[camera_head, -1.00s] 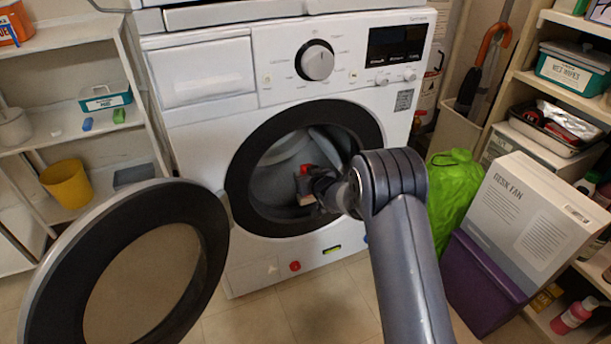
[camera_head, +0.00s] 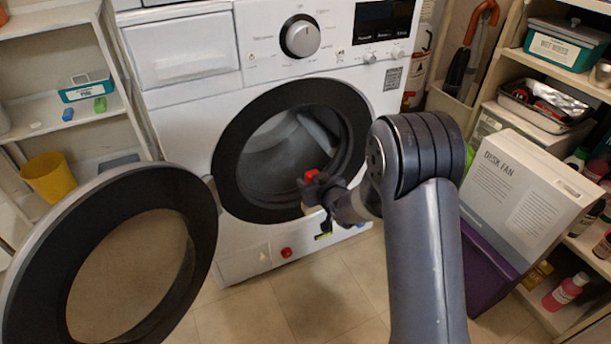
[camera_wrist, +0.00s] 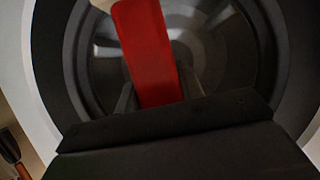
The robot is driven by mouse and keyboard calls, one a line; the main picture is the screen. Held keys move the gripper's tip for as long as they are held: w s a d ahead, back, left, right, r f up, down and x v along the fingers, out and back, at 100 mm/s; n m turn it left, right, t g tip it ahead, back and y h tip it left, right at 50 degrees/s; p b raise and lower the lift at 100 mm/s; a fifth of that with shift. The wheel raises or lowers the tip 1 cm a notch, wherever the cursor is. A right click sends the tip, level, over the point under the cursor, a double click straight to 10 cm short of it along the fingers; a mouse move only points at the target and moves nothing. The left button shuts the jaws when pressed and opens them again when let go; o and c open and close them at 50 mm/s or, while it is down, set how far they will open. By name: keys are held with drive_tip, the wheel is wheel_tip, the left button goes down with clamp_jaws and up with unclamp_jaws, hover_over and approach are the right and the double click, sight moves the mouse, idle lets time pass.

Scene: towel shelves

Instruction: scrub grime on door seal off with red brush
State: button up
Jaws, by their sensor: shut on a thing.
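My gripper (camera_head: 318,188) is shut on the red brush and holds it just in front of the lower part of the washer's open door hole. The red brush (camera_head: 311,176) shows as a small red piece in the head view; in the wrist view its red handle (camera_wrist: 147,50) runs up from the fingers to a pale part at the top edge. The dark door seal (camera_head: 232,160) rings the opening of the white washing machine (camera_head: 180,110). I cannot make out grime on it. The round door (camera_head: 195,200) stands open to the left.
A desk fan box (camera_head: 520,190) and a purple bin (camera_head: 487,275) stand to the right, with loaded shelves beyond. A red knob-like thing (camera_head: 286,252) is low at the washer's front. The tiled floor ahead is clear.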

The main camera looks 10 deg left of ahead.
drive_tip(key=s+d+b, duration=0.1)
drive_tip(key=s+d, duration=0.3)
drive_tip(key=s, duration=0.3)
drive_tip(key=shift+s+d, duration=0.15)
drive_tip(key=shift+d, duration=0.2)
drive_tip(key=s+d+r+m+t+h+p, duration=0.1)
drive_tip(key=s+d+m+h, duration=0.25)
drive_tip(key=d, duration=0.55)
drive_tip(key=s+d+r+m+t+h, duration=0.1)
drive_tip(key=s+d+m+h, duration=0.2)
drive_tip(key=d, duration=0.6)
wheel_tip(320, 180, up, 27)
drive_tip(key=s+p, duration=0.1)
drive_tip(key=p, duration=3.6)
drive_tip(key=shift+s+r+h, duration=0.15)
drive_tip(key=shift+s+h, duration=0.05)
drive_tip(key=shift+h, duration=0.25)
drive_tip(key=shift+d, duration=0.1)
